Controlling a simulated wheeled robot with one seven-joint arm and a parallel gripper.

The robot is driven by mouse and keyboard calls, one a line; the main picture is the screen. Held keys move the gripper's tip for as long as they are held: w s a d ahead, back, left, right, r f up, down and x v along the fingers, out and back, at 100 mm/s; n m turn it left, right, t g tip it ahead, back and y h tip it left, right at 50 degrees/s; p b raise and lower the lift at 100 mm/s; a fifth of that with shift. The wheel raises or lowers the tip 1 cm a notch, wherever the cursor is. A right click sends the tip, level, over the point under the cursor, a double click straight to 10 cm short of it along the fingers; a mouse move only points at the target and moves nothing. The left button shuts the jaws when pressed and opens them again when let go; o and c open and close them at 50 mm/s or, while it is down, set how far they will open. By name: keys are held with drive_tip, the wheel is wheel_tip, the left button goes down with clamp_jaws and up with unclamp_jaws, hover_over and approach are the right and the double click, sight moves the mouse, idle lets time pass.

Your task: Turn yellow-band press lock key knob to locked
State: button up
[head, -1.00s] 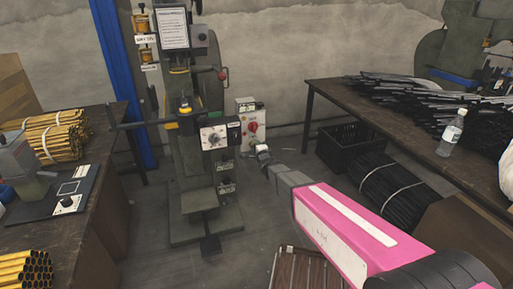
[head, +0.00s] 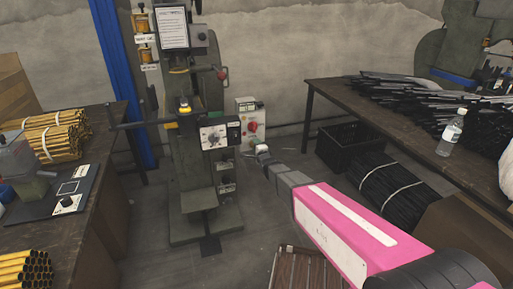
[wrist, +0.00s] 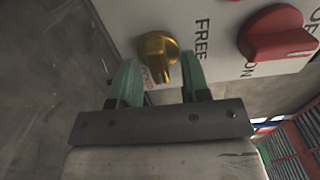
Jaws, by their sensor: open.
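The brass lock key knob (wrist: 158,50) sits on a white control box (wrist: 200,15) in the wrist view. The word FREE is printed to its right. A small red-lettered label lies below the knob, partly covered by it. The knob's raised grip points down in the picture, toward that label. My gripper (wrist: 160,78) is open, its green fingertips on either side of the knob's lower part. I cannot tell whether they touch it. In the head view my gripper (head: 262,150) is just below the box (head: 246,112) beside the green press (head: 185,135); the brass knob is not discernible there.
A red switch (wrist: 275,32) marked ON is close to the right of the brass knob. The press's dial panel (head: 213,136) stands left of the box. Workbenches flank the press, the right one (head: 335,98) holding dark rods. A black crate (head: 345,145) is on the floor.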

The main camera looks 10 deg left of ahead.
drive_tip(key=v, duration=1)
drive_tip(key=shift+s, duration=0.3)
drive_tip(key=shift+d, duration=0.15)
